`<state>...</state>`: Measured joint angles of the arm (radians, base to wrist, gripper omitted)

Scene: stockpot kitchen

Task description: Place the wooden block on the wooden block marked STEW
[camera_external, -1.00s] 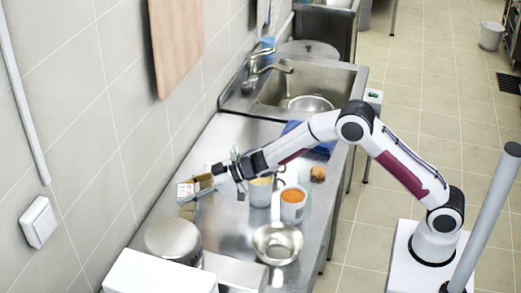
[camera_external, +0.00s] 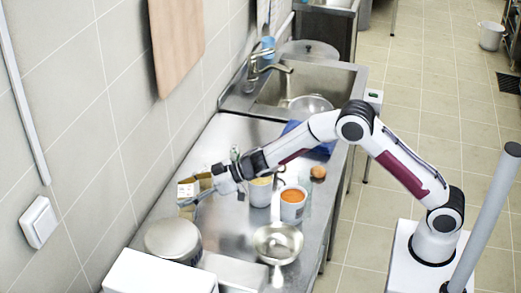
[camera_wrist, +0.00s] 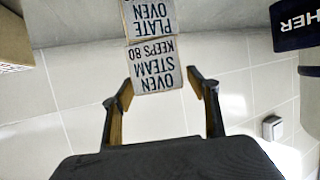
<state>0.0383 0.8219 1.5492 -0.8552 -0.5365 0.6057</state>
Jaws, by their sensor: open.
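In the wrist view, a pale block face (camera_wrist: 157,66) printed upside down with "OVEN STEAM KEEPS 80" lies between my fingertips. My gripper (camera_wrist: 160,88) is open, with a gap on each side of that face. A second printed face (camera_wrist: 149,17), reading "PLATE OVEN", meets it edge to edge and is cut off by the top of the picture. I cannot read the word STEW on either. In the external view, my gripper (camera_external: 203,191) is by a small block with a white label (camera_external: 187,189) near the wall. The fingers partly hide the blocks there.
A lidded steel pot (camera_external: 172,240) stands in front of the blocks. A container with orange contents (camera_external: 292,205), one with yellow contents (camera_external: 260,191) and a steel bowl (camera_external: 277,243) are to the right. The tiled wall (camera_external: 90,110) is close on the left. The sink (camera_external: 300,88) is behind.

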